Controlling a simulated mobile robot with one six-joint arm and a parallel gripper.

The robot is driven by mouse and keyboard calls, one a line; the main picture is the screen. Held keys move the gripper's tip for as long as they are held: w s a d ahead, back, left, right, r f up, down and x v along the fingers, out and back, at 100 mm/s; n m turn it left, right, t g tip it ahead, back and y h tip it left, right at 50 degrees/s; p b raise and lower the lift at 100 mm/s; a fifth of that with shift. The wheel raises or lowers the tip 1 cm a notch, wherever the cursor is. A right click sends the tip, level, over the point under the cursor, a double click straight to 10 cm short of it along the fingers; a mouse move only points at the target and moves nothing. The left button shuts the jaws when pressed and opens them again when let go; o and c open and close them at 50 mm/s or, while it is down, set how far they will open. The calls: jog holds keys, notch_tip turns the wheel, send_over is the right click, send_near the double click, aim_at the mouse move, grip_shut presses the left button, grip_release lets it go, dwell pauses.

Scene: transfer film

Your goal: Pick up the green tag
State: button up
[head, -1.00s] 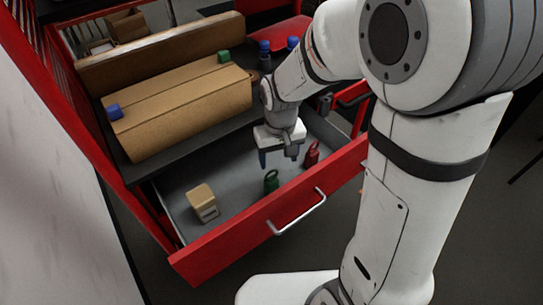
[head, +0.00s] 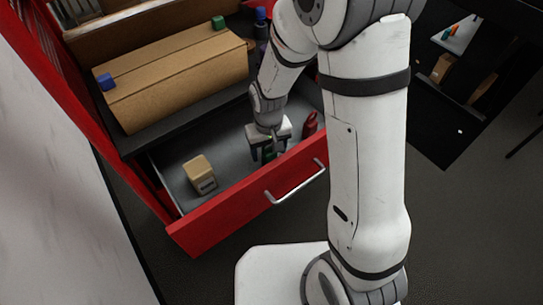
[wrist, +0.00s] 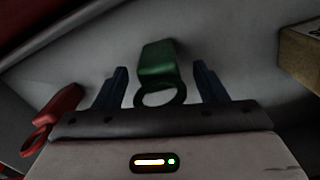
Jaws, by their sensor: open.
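The green tag (wrist: 159,66) lies on the grey drawer floor in the wrist view, its ring end toward my gripper. My gripper (wrist: 160,80) is open, with one blue finger on each side of the tag and gaps between. In the head view my gripper (head: 267,154) is low inside the open red drawer and hides most of the green tag. Whether the fingertips touch the drawer floor I cannot tell.
A red tag (head: 309,124) lies to the right of my gripper, also in the wrist view at left (wrist: 62,108). A tan block (head: 200,174) stands in the drawer at left. The red drawer front (head: 235,207) rises close to my gripper. A long cardboard box (head: 175,85) lies above, behind the drawer.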

aim_at(269, 149)
jog(key=shift+c, duration=0.2)
jog(key=c, duration=1)
jog(key=shift+r, duration=0.2)
jog(key=shift+c, duration=0.2)
notch_tip(269, 149, up, 10)
jog(key=shift+f+p, duration=0.15)
jog(key=shift+p, duration=0.4)
